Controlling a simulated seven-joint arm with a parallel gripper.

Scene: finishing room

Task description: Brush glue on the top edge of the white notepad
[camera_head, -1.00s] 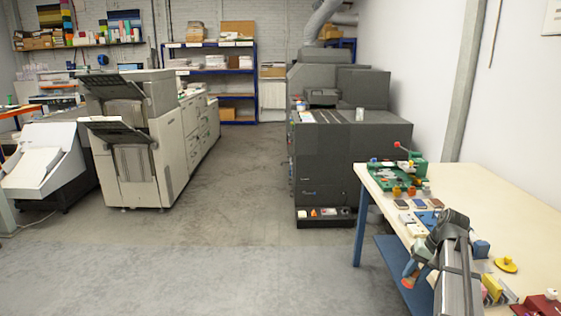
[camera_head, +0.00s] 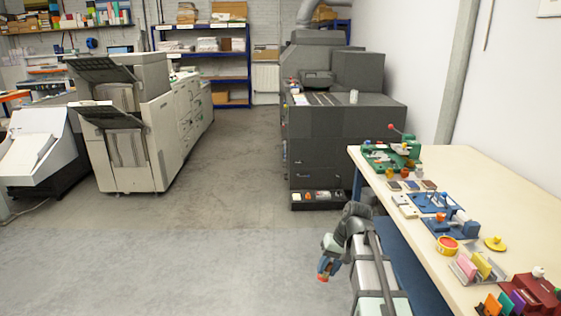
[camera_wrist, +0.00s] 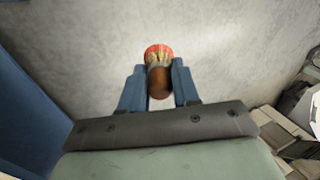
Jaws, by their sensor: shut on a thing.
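My gripper (camera_head: 325,268) hangs to the left of the table, over the floor. In the wrist view its blue fingers (camera_wrist: 159,88) are shut on a brush (camera_wrist: 158,78) with a brown handle, pale bristles and a red-orange tip. The tip points away from the wrist and touches nothing. A yellow-rimmed pot with red inside (camera_head: 447,245) stands on the table. Small white, pad-like pieces (camera_head: 403,205) lie near the table's left edge; I cannot tell for certain which is the white notepad.
The cream table (camera_head: 510,215) carries a green device (camera_head: 383,158), blue fixtures (camera_head: 440,203), a yellow knob-like piece (camera_head: 495,243), a grey rack with pink and yellow pieces (camera_head: 470,268) and a red block (camera_head: 535,290). Its right side is bare. Open floor lies left.

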